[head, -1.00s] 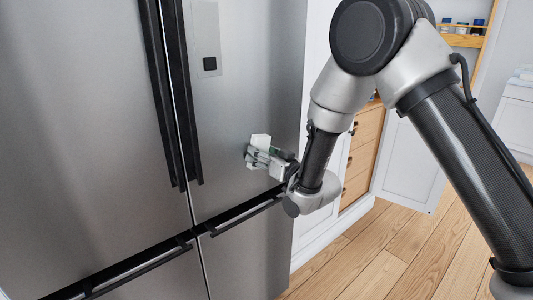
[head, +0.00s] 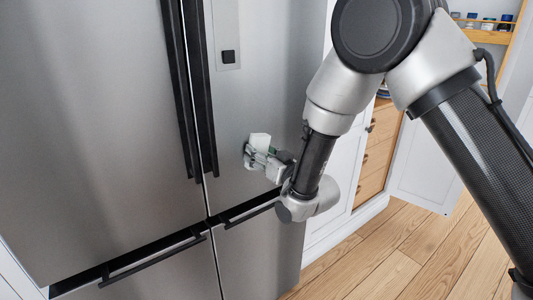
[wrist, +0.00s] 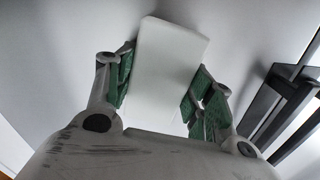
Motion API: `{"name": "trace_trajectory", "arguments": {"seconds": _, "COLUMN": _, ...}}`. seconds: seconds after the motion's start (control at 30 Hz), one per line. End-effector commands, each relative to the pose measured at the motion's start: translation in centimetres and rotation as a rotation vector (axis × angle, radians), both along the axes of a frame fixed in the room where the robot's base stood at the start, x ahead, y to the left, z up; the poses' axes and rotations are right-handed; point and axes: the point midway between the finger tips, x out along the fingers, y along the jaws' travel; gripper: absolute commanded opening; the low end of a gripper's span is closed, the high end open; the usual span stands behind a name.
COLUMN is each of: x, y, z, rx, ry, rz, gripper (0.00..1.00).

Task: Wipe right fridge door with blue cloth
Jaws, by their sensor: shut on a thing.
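The right fridge door (head: 272,85) is brushed grey steel, with a long black upright handle (head: 200,90) along its left edge. My gripper (head: 259,152) is at the lower part of this door, right of the handle's lower end. It is shut on a small white block-like thing (head: 260,140); no blue cloth shows. In the wrist view, the white thing (wrist: 165,65) stands between my two green-padded fingers, close to the pale door surface (wrist: 60,50). I cannot tell whether it touches the door.
The left fridge door (head: 90,110) has its own black upright handle. Black horizontal drawer handles (head: 155,258) run below the doors. White cabinets and wooden drawers (head: 378,155) stand to the right. An open white cabinet door (head: 428,175) is beyond. The wooden floor (head: 375,250) is clear there.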

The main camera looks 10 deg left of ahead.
Motion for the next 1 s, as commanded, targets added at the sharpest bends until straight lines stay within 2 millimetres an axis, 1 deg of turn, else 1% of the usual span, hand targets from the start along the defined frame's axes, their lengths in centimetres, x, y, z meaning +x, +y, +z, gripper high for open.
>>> {"name": "trace_trajectory", "arguments": {"seconds": 0.1, "x": -0.8, "y": 0.6, "z": 0.0, "rx": 0.000, "ry": 0.000, "rz": 0.001, "gripper": 0.21}}
{"name": "trace_trajectory", "arguments": {"seconds": 0.37, "x": -1.5, "y": 1.3, "z": 0.0, "rx": 0.001, "ry": -0.001, "rz": 0.000, "gripper": 0.21}}
{"name": "trace_trajectory", "arguments": {"seconds": 0.63, "x": -3.3, "y": 3.1, "z": 0.0, "rx": 0.002, "ry": 0.000, "rz": 0.002, "gripper": 0.21}}
{"name": "trace_trajectory", "arguments": {"seconds": 1.0, "x": -3.6, "y": 3.1, "z": 0.1, "rx": 0.002, "ry": -0.002, "rz": 0.001, "gripper": 0.21}}
